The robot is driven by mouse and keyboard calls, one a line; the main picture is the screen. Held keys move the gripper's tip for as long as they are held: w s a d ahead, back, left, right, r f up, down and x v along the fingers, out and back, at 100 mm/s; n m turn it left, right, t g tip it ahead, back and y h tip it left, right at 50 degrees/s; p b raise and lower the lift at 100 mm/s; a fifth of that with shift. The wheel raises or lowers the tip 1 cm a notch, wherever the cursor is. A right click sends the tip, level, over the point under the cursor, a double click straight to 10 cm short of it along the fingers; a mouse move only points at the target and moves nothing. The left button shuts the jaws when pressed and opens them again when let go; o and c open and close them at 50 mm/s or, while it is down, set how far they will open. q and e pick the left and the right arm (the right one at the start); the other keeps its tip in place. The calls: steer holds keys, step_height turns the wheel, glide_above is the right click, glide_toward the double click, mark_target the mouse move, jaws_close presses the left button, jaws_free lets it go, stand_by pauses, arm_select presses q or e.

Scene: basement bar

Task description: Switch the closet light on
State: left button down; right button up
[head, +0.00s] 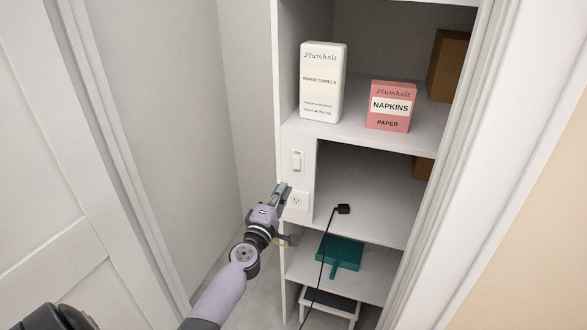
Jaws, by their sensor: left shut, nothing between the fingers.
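The light switch (297,161) is a white rocker plate with ON marked at its top and OFF at its bottom. It sits on the narrow left upright panel of the closet shelving; which way the rocker is tipped is too small to tell. My left gripper (283,190) is shut and empty, just below and left of the switch, beside a white outlet (298,200). It looks apart from the switch; whether it touches the panel I cannot tell. My right gripper is not in view.
White shelves hold paper towels (321,84), a napkins box (391,106) and a brown box (447,66). A black plug (343,209) on a cord lies right of the outlet. A teal dustpan (340,252) is lower. Door frame edges stand on both sides.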

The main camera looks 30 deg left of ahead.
mark_target(296, 162)
arm_select(q)
steer(key=b+x, duration=0.1)
steer(key=x, duration=0.8)
steer(key=shift+w, duration=0.35)
